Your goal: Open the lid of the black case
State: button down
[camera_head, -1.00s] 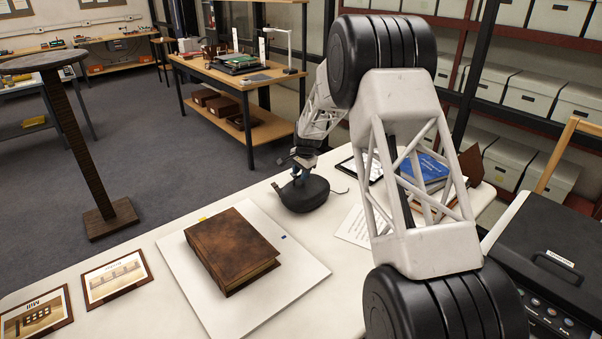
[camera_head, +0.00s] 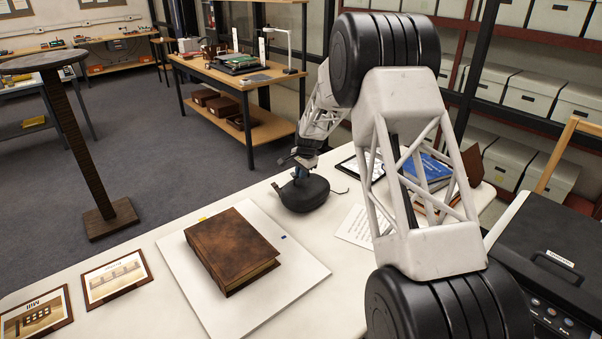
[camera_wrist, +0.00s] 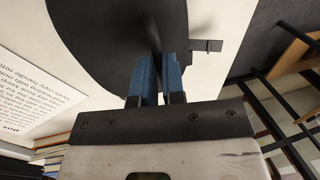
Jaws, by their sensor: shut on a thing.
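The black case (camera_head: 304,196) is a rounded dark shape on the white table, just behind the white board. A small dark piece sticks out at its right side. My gripper (camera_head: 299,174) is over the top of the case. In the wrist view, the case (camera_wrist: 105,40) fills the upper middle as a smooth dark surface. The blue fingertips of my gripper (camera_wrist: 158,72) are close together on a thin dark ridge of the case. I cannot tell from these views whether the lid is raised.
A brown book (camera_head: 232,250) lies on the white board (camera_head: 285,295), left of my arm. Two framed cards lie at the front left. A printed sheet (camera_head: 355,228) and a blue book (camera_head: 428,168) lie right of the case. A black machine (camera_head: 560,240) stands at the right.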

aim_at(309, 186)
jog(key=shift+s+d+r+t+y, duration=0.35)
jog(key=shift+d+r+t+y, duration=0.1)
jog(key=shift+r+y, duration=0.1)
jog(key=shift+s+d+r+t+y, duration=0.95)
jog(key=shift+d+r+y, duration=0.05)
jog(key=shift+d+y, duration=0.2)
jog(key=shift+s+d+r+t+y, duration=0.2)
jog(key=shift+s+d+t+y, duration=0.2)
jog(key=shift+d, duration=0.1)
jog(key=shift+s+d+r+t+y, duration=0.2)
jog(key=shift+s+d+t+y, duration=0.15)
jog(key=shift+s+d+t, duration=0.1)
jog(key=s+d+f+t+y, duration=0.4)
jog(key=s+d+t+y, duration=0.1)
jog(key=d, duration=0.4)
jog(key=s+y, duration=0.1)
jog(key=s, duration=0.1)
jog(key=shift+s+d, duration=0.15)
jog(key=shift+s, duration=0.25)
jog(key=shift+r, duration=0.15)
